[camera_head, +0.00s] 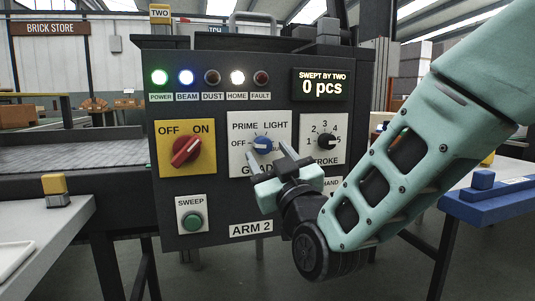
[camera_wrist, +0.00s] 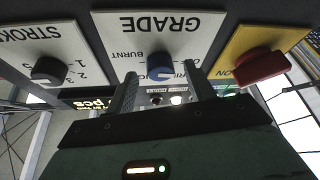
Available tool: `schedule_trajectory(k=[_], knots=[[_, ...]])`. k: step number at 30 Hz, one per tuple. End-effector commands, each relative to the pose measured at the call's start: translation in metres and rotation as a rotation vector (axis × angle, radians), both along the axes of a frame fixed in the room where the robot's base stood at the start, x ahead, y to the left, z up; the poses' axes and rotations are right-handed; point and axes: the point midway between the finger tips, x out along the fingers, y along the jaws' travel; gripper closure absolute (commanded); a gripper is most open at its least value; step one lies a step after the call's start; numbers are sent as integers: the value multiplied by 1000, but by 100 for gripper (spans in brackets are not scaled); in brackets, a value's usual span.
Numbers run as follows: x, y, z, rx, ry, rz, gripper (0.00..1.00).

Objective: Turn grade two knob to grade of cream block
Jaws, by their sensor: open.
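The blue grade knob (camera_head: 263,145) is on a white plate on the dark ARM 2 panel. OFF, PRIME and LIGHT labels show around it; its pointer direction is unclear. In the wrist view the picture is upside down, and the blue knob (camera_wrist: 160,73) shows with a BURNT label near it. My gripper (camera_head: 268,157) is open in front of this knob, with one finger to each side. In the wrist view my gripper (camera_wrist: 160,76) has the knob in line with its gap; contact cannot be told. I cannot make out a cream block.
A red OFF/ON knob (camera_head: 186,151) is left of the grade knob, a black STROKE knob (camera_head: 326,141) right. A green SWEEP button (camera_head: 193,221) is below. A yellow-topped grey block (camera_head: 54,190) stands on the left table. A blue block (camera_head: 483,180) sits at right.

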Motion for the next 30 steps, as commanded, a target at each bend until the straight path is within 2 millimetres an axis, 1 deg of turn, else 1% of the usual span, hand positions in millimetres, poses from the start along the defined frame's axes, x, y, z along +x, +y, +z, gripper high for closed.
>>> schedule_trajectory(k=[1, 5, 14, 17, 18, 19, 26, 30], knots=[[5, 2, 2, 1, -1, -1, 47], [12, 4, 5, -1, 0, 0, 47], [13, 5, 6, -1, 0, 0, 47], [13, 5, 6, -1, 0, 0, 72], [13, 5, 6, -1, 0, 0, 83], [13, 5, 6, -1, 0, 0, 91], [13, 5, 5, 6, 2, 0, 91], [13, 6, 4, 39, 10, 1, 91]])
